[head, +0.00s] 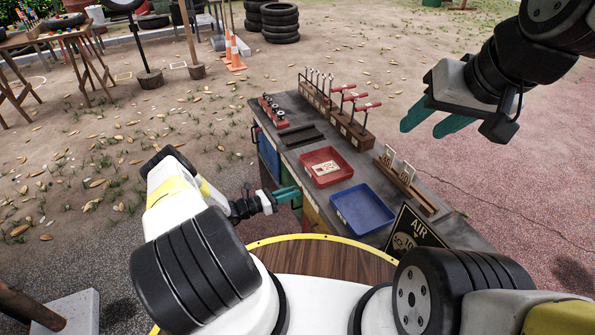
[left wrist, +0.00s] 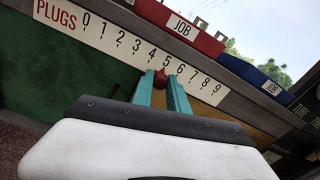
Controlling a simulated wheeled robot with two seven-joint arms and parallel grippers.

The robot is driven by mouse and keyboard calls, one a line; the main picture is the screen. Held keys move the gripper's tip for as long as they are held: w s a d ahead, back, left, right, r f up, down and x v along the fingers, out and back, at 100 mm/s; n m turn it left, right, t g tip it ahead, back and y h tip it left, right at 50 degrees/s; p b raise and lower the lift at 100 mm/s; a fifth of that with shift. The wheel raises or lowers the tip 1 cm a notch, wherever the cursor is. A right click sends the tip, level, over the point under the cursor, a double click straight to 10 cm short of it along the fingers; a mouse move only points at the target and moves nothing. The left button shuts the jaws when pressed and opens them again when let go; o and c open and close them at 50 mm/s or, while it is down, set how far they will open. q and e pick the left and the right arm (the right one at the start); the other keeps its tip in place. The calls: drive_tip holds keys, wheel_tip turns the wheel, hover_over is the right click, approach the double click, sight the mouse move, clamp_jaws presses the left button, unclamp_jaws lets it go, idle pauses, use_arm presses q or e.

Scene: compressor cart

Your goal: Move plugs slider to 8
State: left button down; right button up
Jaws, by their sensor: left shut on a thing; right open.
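The white PLUGS scale (left wrist: 130,48), numbered 0 to 9, runs along the cart's edge in the left wrist view. The reddish-brown slider knob (left wrist: 160,78) sits just below the scale, near the 5. My left gripper (left wrist: 163,88) is shut on this knob, one teal finger on each side. In the head view my left gripper (head: 287,194) is at the cart's near left side; the knob and scale cannot be made out there. My right gripper (head: 428,122) is open and empty, raised in the air right of the cart.
The cart top (head: 325,195) carries a red tray (head: 326,178), a blue tray (head: 361,209), a red rack (head: 272,112), wooden racks with red-handled tools (head: 350,125) and a card holder (head: 404,180). An AIR sign (head: 412,232) stands at the near right. Open ground lies left of the cart.

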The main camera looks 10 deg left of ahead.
sight(311, 203)
use_arm(q)
drive_tip(key=s+d, duration=0.1)
drive_tip(key=s, duration=0.1)
drive_tip(key=s+d, duration=0.3)
drive_tip(key=s, duration=0.1)
drive_tip(key=shift+s+d, duration=0.15)
drive_tip(key=shift+s, duration=0.15)
drive_tip(key=c, duration=1.3)
unclamp_jaws()
